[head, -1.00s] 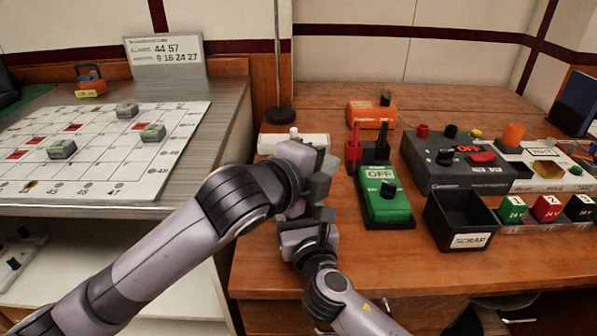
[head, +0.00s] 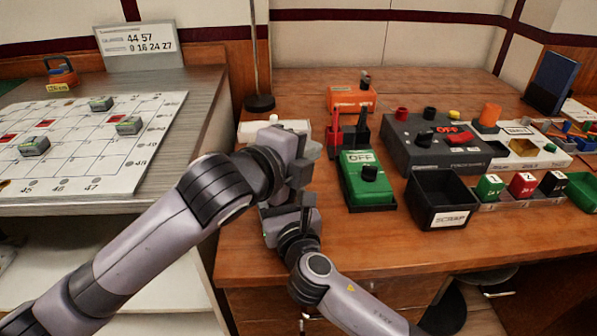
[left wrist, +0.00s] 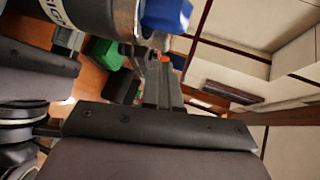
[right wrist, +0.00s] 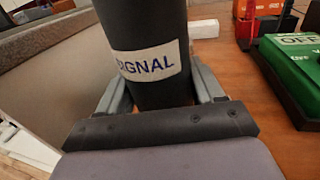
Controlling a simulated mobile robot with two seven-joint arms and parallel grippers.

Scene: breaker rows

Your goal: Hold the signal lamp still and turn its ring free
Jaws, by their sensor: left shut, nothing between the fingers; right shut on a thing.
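The signal lamp shows in the right wrist view as a dark cylinder (right wrist: 145,30) with a white label, of which "GNAL" can be read. My right gripper (right wrist: 160,90) is shut around this body. In the left wrist view the lamp's grey metal ring (left wrist: 127,20) and blue lens (left wrist: 165,16) are at the top. My left gripper (left wrist: 158,62) is shut and empty, its fingers close to the ring; whether they touch it I cannot tell. In the head view my left gripper (head: 298,170) is just above my right gripper (head: 300,210), and the grippers mostly hide the lamp.
Right of the grippers stand a green OFF box (head: 367,190), a black scrap bin (head: 440,200), a dark grey control box (head: 425,150) and an orange unit (head: 352,98). A white gridded board (head: 80,165) lies on the left bench. The wooden table's front is clear.

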